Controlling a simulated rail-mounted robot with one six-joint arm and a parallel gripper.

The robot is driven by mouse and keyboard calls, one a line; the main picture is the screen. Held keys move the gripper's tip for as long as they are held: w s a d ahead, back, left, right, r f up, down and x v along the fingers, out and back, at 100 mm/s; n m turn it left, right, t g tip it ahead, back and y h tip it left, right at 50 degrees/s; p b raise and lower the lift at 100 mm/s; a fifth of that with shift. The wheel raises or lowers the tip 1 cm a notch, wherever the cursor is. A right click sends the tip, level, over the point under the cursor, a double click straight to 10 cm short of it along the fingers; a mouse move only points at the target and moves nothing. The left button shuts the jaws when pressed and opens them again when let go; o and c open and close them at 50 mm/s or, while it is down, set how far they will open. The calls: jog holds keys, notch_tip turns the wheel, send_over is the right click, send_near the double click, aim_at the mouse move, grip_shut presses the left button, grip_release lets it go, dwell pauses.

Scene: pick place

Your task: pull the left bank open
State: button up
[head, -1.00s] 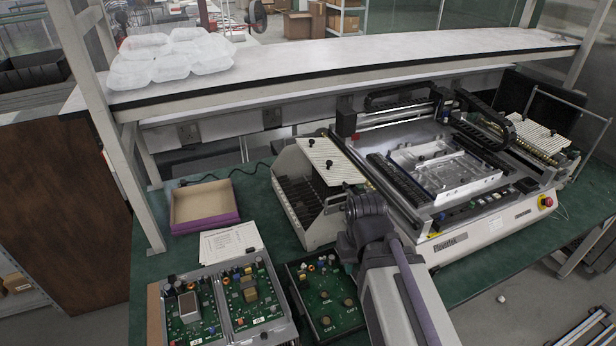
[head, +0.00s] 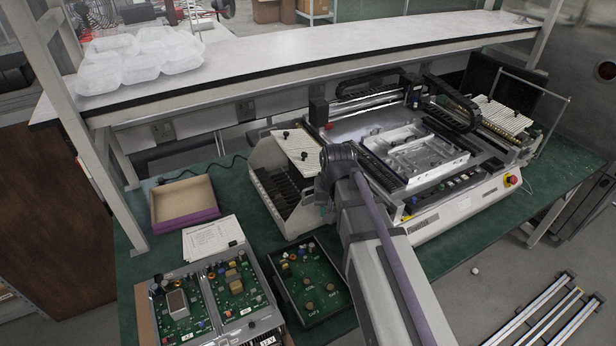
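The left bank (head: 265,178) is a light grey feeder unit with dark slots at the left side of the white pick-and-place machine (head: 465,200). Its ribbed cream top plate (head: 298,150) carries black knobs. It sits against the machine's left side; whether there is a gap is hidden. My arm rises from the bottom and its dark joint overlaps the bank's right edge in the picture. My gripper cannot be made out; it is hidden behind my arm or out of frame. Contact with the bank cannot be told.
A purple-edged tray (head: 183,204), a paper sheet (head: 212,237) and green circuit boards (head: 312,279) lie on the green bench left and in front of the bank. A white shelf (head: 300,52) with clear plastic boxes (head: 140,57) spans behind. Some green mat left of the bank is bare.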

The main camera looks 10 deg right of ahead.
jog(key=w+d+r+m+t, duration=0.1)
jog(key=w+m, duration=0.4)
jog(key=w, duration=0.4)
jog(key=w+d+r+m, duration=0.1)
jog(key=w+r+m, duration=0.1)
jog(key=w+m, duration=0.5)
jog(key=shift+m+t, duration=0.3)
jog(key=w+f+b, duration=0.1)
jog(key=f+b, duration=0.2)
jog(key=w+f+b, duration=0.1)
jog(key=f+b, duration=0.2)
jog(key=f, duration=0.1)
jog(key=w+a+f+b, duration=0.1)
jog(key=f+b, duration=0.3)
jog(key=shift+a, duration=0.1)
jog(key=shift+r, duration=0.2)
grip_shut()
